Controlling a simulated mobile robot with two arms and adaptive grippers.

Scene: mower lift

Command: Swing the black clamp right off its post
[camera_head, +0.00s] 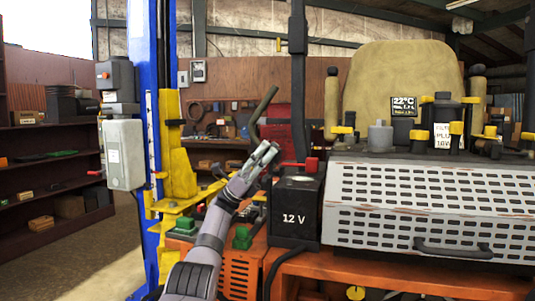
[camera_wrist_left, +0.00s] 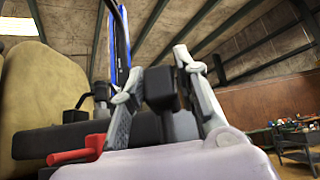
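The 12 V battery (camera_head: 295,205) is a black box on the orange mower body. A red clamp (camera_head: 312,165) sits on its top; it also shows in the left wrist view (camera_wrist_left: 78,153). My left gripper (camera_head: 267,155) is at the battery's upper left edge. In the left wrist view, the fingers of my left gripper (camera_wrist_left: 160,85) stand on both sides of the black clamp (camera_wrist_left: 162,92) and appear to touch it. The clamp's post is hidden. In the head view the gripper hides the black clamp. My right gripper is not in view.
A slotted grey cover (camera_head: 430,205) with a handle is right of the battery, below a tan seat (camera_head: 400,80). A black upright bar (camera_head: 298,80) and a curved lever (camera_head: 259,115) rise close behind the gripper. A blue lift post (camera_head: 145,60) stands left.

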